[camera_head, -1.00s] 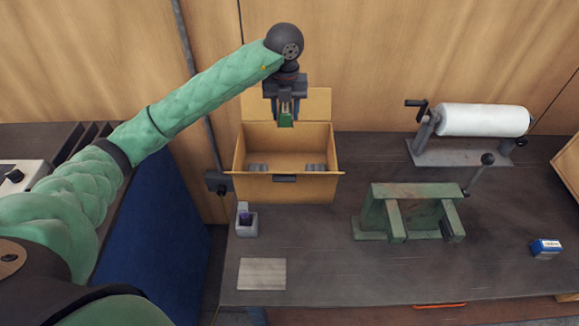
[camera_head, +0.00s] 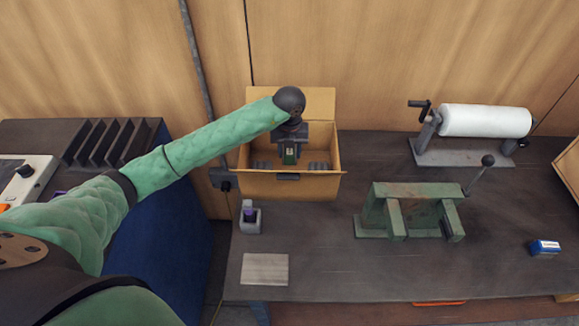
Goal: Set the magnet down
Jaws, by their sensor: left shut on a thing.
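My left gripper (camera_head: 289,150) is shut on a small dark green piece, which I take to be the magnet (camera_head: 289,155). The fingers hide much of it. The gripper points down into the mouth of an open cardboard box (camera_head: 250,185) at the back of the bench. The magnet shows against the inside of the box, and I cannot tell whether it touches the floor. Grey pieces (camera_head: 318,166) lie in the box on either side of the gripper. My right gripper is not in view.
A green clamp fixture with a lever (camera_head: 415,190) stands right of the box. Behind it is a white roll on a stand (camera_head: 485,121). A small grey holder (camera_head: 249,222), a flat plate (camera_head: 265,269) and a blue-white box (camera_head: 545,248) sit on the bench. The front middle is clear.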

